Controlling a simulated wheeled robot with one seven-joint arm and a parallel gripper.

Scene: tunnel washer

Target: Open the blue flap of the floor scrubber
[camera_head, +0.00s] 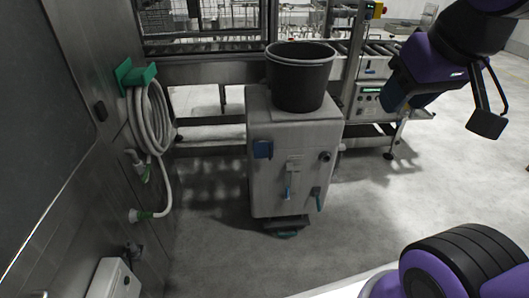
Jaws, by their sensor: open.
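The floor scrubber (283,185) is a pale grey, boxy machine standing on the floor near the middle of the view. My gripper (487,108), with black slender parts, is at the upper right, beside my purple arm. It is open and empty, well apart from the flap. Its fingers are only partly clear.
A black bucket (300,76) stands on top of the scrubber. A coiled hose (150,115) hangs on the metal wall at left. A roller conveyor (375,50) with a control box (368,102) stands behind. The floor right of the scrubber is clear.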

